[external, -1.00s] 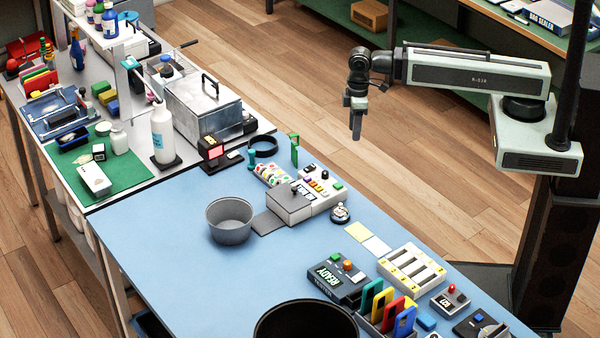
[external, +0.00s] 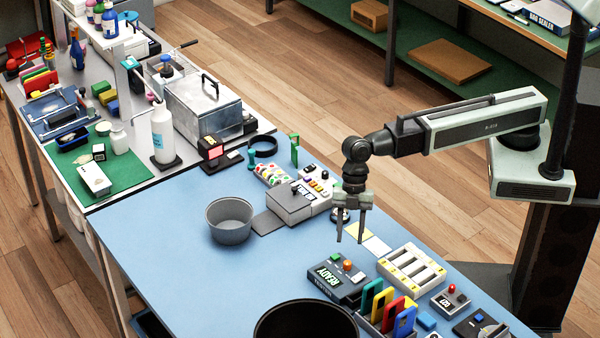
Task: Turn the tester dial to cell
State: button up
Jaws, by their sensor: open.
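A dark box with a lit READY screen (external: 327,275) stands on the blue bench. It has a green button (external: 335,257) and an orange round control (external: 347,265) on top. Another dark unit with a blue knob (external: 478,318) sits at the lower right, partly cut off by the frame. Which of them is the tester dial, and what its markings say, is too small to tell. My gripper (external: 350,238) is open and empty, pointing down above the bench, just behind the READY box and apart from it.
Colored phones (external: 385,302) stand in a rack beside the READY box. A white slotted tray (external: 411,268) and a small red-button box (external: 450,299) are to the right. A large black bin (external: 306,320) is in front. Clear blue bench lies left.

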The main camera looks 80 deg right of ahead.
aim_at(347, 262)
jog(key=b+x, duration=0.6)
jog(key=x, duration=0.1)
jog(key=shift+d+f, duration=0.15)
jog(key=shift+a+f+b, duration=0.25)
jog(key=shift+b, duration=0.15)
jog(key=shift+r, duration=0.1)
grip_shut()
